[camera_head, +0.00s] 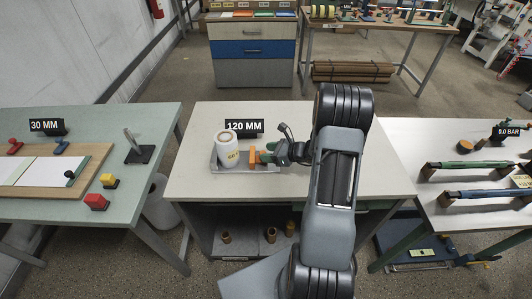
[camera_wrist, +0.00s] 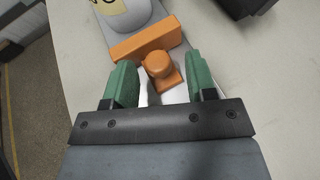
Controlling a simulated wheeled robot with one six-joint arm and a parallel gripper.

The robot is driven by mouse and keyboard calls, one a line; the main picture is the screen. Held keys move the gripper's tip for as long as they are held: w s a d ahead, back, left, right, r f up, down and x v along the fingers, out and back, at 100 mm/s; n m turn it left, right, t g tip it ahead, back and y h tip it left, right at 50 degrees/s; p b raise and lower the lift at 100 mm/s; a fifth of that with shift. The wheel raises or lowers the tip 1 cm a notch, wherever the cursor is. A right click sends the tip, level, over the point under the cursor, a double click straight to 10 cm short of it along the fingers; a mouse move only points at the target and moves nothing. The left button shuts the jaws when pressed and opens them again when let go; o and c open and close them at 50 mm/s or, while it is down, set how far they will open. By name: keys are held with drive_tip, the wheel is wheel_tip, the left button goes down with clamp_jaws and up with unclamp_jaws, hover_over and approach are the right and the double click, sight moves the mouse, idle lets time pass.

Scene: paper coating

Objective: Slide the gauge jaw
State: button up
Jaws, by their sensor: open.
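The orange gauge jaw (camera_head: 254,157) stands on a light metal gauge plate (camera_head: 240,168) on the middle table, just right of a white roll (camera_head: 228,150). In the wrist view the jaw (camera_wrist: 146,40) is an orange bar with a round orange knob (camera_wrist: 158,64) on its near side. The roll (camera_wrist: 125,12) is beyond the bar, cut by the top edge. My gripper (camera_head: 270,155) is low over the plate at the jaw's right side. In the wrist view my gripper (camera_wrist: 162,78) is open, its green fingers on either side of the knob, with gaps visible.
A "120 MM" sign (camera_head: 244,126) stands behind the roll. The middle table (camera_head: 200,115) is otherwise mostly clear. A left table (camera_head: 150,115) holds a board and colored blocks. A right table (camera_head: 450,140) holds green and blue bars. Small brown rolls (camera_head: 270,234) stand on the shelf below.

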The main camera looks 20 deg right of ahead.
drive_tip(key=b+v, duration=0.1)
drive_tip(key=v, duration=1.1)
drive_tip(key=shift+s, duration=0.2)
drive_tip(key=shift+d, duration=0.1)
